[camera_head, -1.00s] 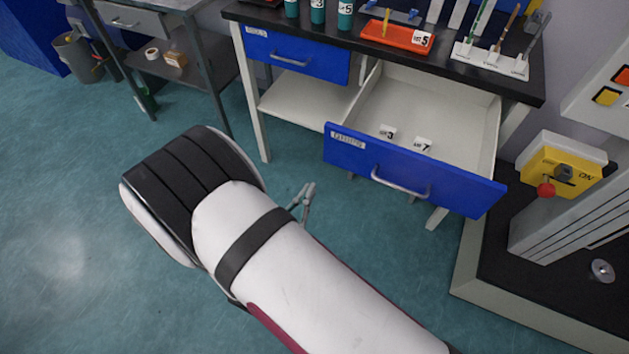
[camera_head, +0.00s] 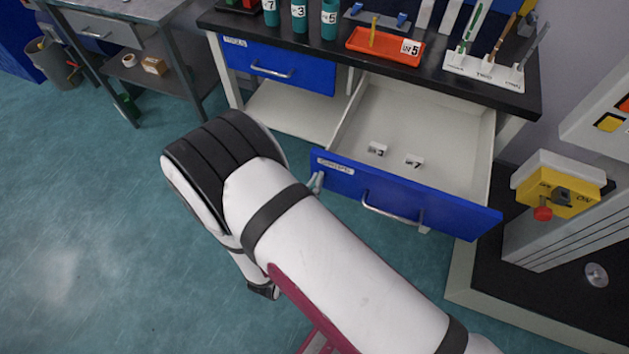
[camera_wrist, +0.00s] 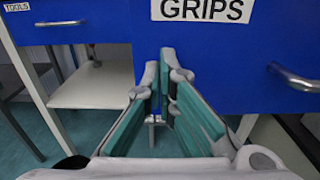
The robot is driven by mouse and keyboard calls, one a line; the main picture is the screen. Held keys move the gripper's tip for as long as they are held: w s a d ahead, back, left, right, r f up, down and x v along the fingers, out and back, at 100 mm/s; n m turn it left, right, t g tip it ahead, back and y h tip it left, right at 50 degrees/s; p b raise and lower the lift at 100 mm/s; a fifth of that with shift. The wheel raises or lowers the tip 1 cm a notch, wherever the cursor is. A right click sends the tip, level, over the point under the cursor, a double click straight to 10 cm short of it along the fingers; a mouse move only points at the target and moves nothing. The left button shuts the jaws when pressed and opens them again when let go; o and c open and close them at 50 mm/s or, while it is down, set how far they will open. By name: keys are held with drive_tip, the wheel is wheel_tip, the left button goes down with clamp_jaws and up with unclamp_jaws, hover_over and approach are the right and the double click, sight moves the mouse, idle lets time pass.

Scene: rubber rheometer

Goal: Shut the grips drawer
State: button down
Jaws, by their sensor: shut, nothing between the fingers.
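The grips drawer (camera_head: 455,212) is pulled well out from under the bench in the head view. It has a blue front, a white interior and a metal handle (camera_head: 390,208). My gripper (camera_head: 317,183) is at the left end of the drawer front, partly hidden behind my arm. In the wrist view the fingers (camera_wrist: 167,62) are shut and empty, pointing at the blue front (camera_wrist: 225,60) just below the GRIPS label (camera_wrist: 202,9). The handle (camera_wrist: 297,77) lies to their right. I cannot tell whether the fingertips touch the front.
The tools drawer (camera_head: 280,65) is shut at left, above an open shelf (camera_head: 290,110). The black benchtop (camera_head: 350,62) holds bottles, a red tray (camera_head: 385,45) and a tool stand (camera_head: 484,72). A yellow switch box (camera_head: 557,185) stands close right of the drawer.

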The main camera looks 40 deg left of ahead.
sight(359, 94)
drive_tip(key=b+x, duration=1.4)
drive_tip(key=x, duration=1.7)
drive_tip(key=shift+d, duration=0.2)
drive_tip(key=shift+w+a, duration=0.15)
drive_tip(key=shift+w, duration=0.45)
drive_tip(key=shift+w+r+b, duration=0.15)
drive_tip(key=shift+b, duration=0.15)
drive_tip(key=shift+w+r, duration=0.1)
